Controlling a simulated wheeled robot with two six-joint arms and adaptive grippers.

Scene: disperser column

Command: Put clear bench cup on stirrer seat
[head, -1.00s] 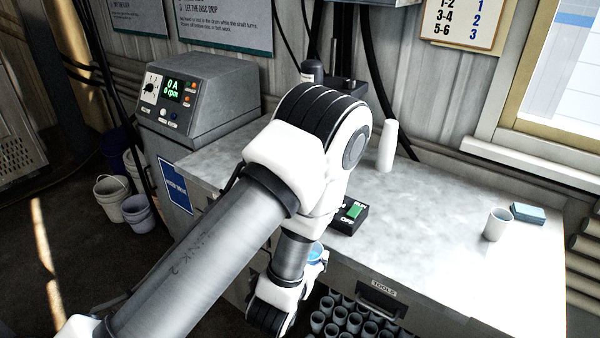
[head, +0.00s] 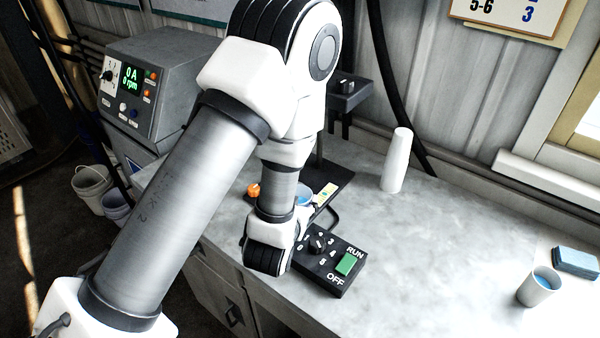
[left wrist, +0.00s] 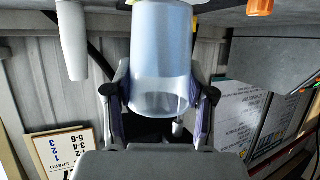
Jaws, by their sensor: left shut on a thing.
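The clear bench cup (left wrist: 160,50) fills the middle of the left wrist view, a translucent bluish cup with its round end toward the camera. My left gripper (left wrist: 161,98) is shut on it, one finger on each side. In the head view my arm hides most of the gripper, and only a bluish bit of the cup (head: 304,194) shows beside the wrist. The stirrer's black base (head: 337,178) stands on the bench just behind the wrist. The seat itself is hidden by my arm, so I cannot tell the gap between cup and seat. My right gripper is out of view.
A black speed box (head: 330,262) with a dial and green RUN/OFF switch lies close to the wrist. An orange knob (head: 253,190) is left of it. A white tapered stack (head: 397,160), another cup (head: 538,286) and a blue block (head: 575,262) stand right. The middle bench is clear.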

